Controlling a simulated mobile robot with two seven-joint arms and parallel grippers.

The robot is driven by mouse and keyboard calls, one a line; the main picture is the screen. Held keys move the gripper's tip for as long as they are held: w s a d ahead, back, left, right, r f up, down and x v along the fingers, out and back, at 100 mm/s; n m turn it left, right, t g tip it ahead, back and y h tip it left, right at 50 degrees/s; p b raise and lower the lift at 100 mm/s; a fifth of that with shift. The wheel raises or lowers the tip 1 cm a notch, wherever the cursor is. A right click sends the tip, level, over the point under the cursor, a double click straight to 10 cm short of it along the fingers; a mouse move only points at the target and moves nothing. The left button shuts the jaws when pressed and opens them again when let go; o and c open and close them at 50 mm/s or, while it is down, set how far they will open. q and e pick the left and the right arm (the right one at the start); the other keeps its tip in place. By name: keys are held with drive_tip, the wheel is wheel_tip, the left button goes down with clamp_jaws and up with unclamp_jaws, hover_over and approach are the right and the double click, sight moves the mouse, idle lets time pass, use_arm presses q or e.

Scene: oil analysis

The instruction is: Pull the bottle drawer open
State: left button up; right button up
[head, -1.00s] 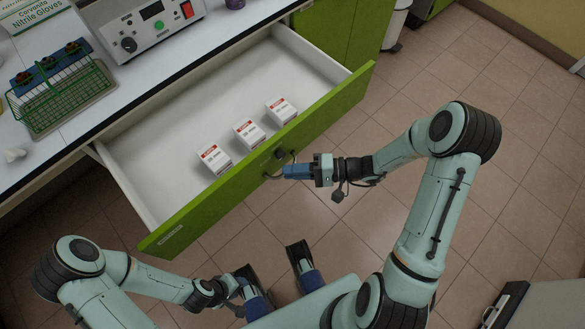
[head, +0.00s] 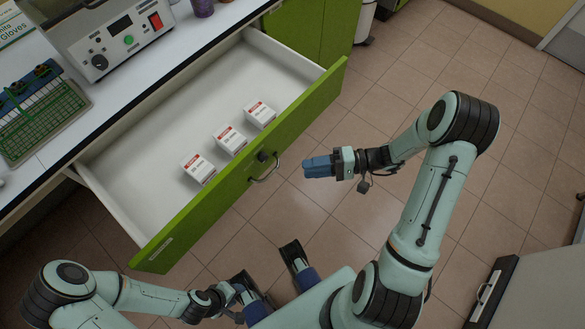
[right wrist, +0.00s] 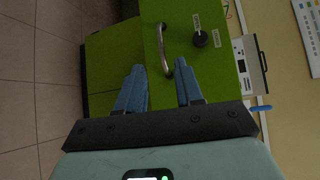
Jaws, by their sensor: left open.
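The drawer (head: 100,177) stands pulled out, its green front (head: 215,195) facing me. Three small white boxes with red labels (head: 197,167) sit inside behind the front. The curved metal handle (head: 265,176) is on the front, beside a dark round knob (head: 262,156). My right gripper (head: 306,167) is off to the right of the handle, apart from it and empty. In the right wrist view its blue fingers (right wrist: 160,88) are spread, with the handle (right wrist: 163,52) beyond them. My left gripper (head: 267,266) is open and empty below the drawer front. No bottle is visible in the drawer.
Tiled floor (head: 400,85) is free to the right.

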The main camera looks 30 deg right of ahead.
use_arm(q)
drive_tip(key=shift+r, duration=0.1)
use_arm(e)
drive_tip(key=v, duration=0.3)
drive_tip(key=shift+s+d, duration=0.2)
drive_tip(key=shift+d, duration=0.15)
drive_tip(key=s+a+f+n+g+h, duration=0.2)
drive_tip(key=s+a+f+g+h, duration=0.4)
drive_tip(key=f, duration=0.7)
drive_tip(key=s+a+f+n+g+h, duration=0.15)
drive_tip(key=s+a+f+h, duration=0.35)
drive_tip(key=s+a+f, duration=0.5)
use_arm(q)
wheel_tip(320, 180, up, 12)
drive_tip(key=p, duration=1.2)
drive_tip(key=shift+w+g+p, duration=0.3)
drive_tip(key=shift+w+p, duration=0.1)
drive_tip(key=shift+w, duration=0.05)
use_arm(e)
drive_tip(key=w+r, duration=0.4)
drive_tip(key=r, duration=0.6)
drive_tip(key=shift+d+g, duration=0.35)
drive_tip(key=shift+g, duration=0.1)
